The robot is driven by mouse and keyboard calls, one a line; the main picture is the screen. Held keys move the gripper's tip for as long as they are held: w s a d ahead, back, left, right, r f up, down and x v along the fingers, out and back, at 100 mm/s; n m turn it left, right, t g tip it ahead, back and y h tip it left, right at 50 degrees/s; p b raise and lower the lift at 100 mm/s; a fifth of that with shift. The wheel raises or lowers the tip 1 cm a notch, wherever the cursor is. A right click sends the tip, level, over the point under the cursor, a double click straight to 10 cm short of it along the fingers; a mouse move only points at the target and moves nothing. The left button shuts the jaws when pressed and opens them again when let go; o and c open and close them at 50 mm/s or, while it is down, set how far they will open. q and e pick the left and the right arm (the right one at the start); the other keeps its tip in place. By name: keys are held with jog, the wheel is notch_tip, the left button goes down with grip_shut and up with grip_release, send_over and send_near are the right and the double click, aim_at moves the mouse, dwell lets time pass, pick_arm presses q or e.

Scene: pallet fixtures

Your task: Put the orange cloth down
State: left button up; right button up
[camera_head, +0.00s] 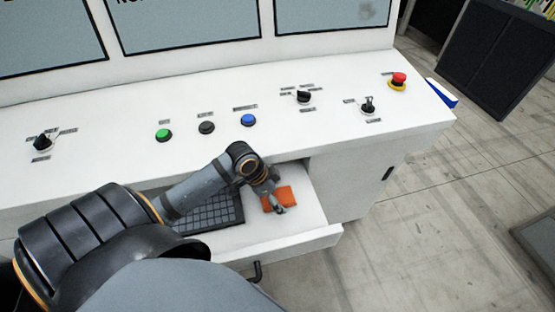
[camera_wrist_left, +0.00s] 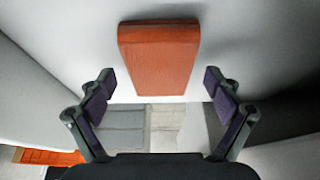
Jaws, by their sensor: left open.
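The orange cloth (camera_head: 287,194) is a folded, block-like piece lying in the open drawer (camera_head: 312,236), to the right of a dark keyboard (camera_head: 212,213). In the left wrist view the cloth (camera_wrist_left: 158,58) lies ahead of the fingertips, centred between them. My left gripper (camera_head: 277,206) is over the drawer at the cloth and hides part of it. In the left wrist view the gripper (camera_wrist_left: 163,92) is open, with its fingers apart and nothing between them. My right gripper is in neither view.
The white console (camera_head: 330,130) above the drawer carries green (camera_head: 163,135), black (camera_head: 207,127) and blue (camera_head: 248,120) buttons, several switches and a red emergency button (camera_head: 398,81). A drawer handle (camera_head: 256,272) sticks out in front.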

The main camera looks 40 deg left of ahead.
pick_arm(q)
jog(key=shift+f, duration=0.1)
jog(key=c, duration=1.2)
